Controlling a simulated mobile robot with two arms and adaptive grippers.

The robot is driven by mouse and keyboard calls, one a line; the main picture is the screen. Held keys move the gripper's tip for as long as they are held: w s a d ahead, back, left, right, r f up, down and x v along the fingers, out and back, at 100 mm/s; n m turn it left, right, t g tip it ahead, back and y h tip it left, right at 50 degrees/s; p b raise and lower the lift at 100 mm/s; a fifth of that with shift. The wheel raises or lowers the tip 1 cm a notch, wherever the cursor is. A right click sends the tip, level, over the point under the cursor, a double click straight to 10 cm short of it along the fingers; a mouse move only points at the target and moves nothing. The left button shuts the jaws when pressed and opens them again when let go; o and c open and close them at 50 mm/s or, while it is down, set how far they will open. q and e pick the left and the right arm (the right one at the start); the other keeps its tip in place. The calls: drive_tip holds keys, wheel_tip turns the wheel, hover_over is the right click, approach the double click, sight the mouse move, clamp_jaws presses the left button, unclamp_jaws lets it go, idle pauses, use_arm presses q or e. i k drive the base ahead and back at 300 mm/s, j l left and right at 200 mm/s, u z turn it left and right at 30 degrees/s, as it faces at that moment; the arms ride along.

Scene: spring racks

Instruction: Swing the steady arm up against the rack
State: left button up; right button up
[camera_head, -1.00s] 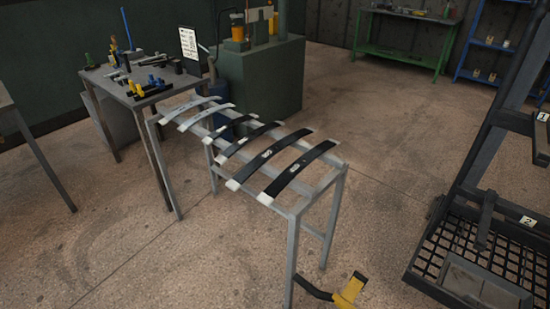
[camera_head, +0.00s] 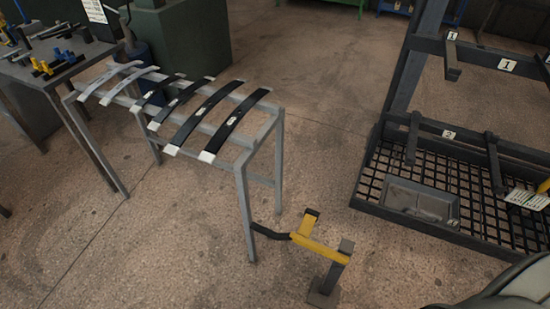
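A yellow arm (camera_head: 320,248), which looks like the steady arm, sticks out low and roughly level from a short dark post (camera_head: 329,280) on the floor. It has a raised yellow end piece, and a black bar runs from there toward a front leg of the grey rack (camera_head: 243,205). I cannot tell whether the bar touches that leg. The grey rack carries several curved leaf springs, the black ones (camera_head: 235,124) nearer and the pale ones (camera_head: 110,78) farther left. Neither of my grippers is in view.
A dark rack (camera_head: 400,75) with numbered tags and hooks stands at right over a black grid base (camera_head: 375,180) holding a grey tray (camera_head: 421,202). A tool table (camera_head: 50,77) stands at left. Floor is open between the grey rack and the dark rack.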

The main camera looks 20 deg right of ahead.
sight(311, 218)
drive_tip(key=z, duration=0.9)
